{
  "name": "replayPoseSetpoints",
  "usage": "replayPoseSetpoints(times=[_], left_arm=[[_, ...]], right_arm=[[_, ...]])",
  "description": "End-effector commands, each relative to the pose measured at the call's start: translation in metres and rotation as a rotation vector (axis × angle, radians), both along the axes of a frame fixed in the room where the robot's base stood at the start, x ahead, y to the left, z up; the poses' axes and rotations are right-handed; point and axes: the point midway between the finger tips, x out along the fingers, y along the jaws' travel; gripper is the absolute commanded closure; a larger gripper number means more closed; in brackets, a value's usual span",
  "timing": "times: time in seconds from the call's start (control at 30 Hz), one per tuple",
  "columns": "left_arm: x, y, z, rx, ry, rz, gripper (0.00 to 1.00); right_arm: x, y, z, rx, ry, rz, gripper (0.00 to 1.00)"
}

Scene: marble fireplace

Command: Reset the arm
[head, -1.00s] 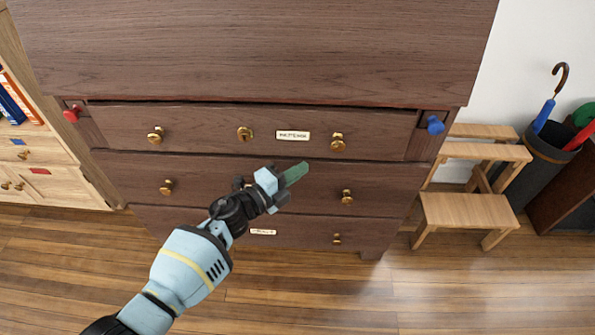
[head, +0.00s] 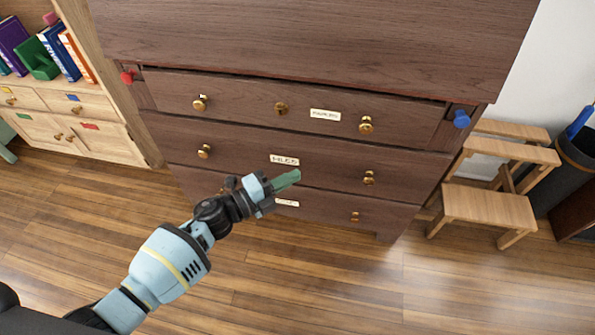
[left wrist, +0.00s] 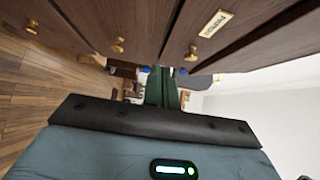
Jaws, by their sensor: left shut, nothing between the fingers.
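My left gripper (head: 287,181) reaches in from the lower left in the head view, with its green fingers together and nothing between them. It is in front of the lower drawers of a dark wooden chest (head: 310,38). In the left wrist view the green fingers (left wrist: 163,92) also show pressed together, with drawer fronts and brass knobs above them. I cannot tell whether the fingertips touch the chest. My right gripper is in neither view.
The top drawer (head: 240,97) has brass knobs and a label, with a red knob (head: 126,78) and a blue knob (head: 461,119) beside it. A step stool (head: 490,207) and umbrella stand (head: 570,165) are right. A bookshelf (head: 110,103) stands left. Front floor is clear.

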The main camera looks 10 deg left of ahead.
Motion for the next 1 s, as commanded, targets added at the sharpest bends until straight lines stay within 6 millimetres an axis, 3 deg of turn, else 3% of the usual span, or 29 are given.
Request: replayPoseSetpoints(times=[0.33, 0.47, 0.67, 1.0], left_arm=[[-0.001, 0.0, -0.001, -0.002, 0.002, 0.001, 1.0], [-0.013, 0.001, -0.01, -0.043, 0.046, 0.03, 1.0], [-0.068, 0.014, -0.051, -0.226, 0.263, 0.187, 1.0], [-0.203, 0.057, -0.12, -0.553, 0.74, 0.559, 1.0]], right_arm=[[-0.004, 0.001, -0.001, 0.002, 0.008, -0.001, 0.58], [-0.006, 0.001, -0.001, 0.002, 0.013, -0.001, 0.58], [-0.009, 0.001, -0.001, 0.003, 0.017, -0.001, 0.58], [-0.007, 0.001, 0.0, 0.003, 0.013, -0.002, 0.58]])
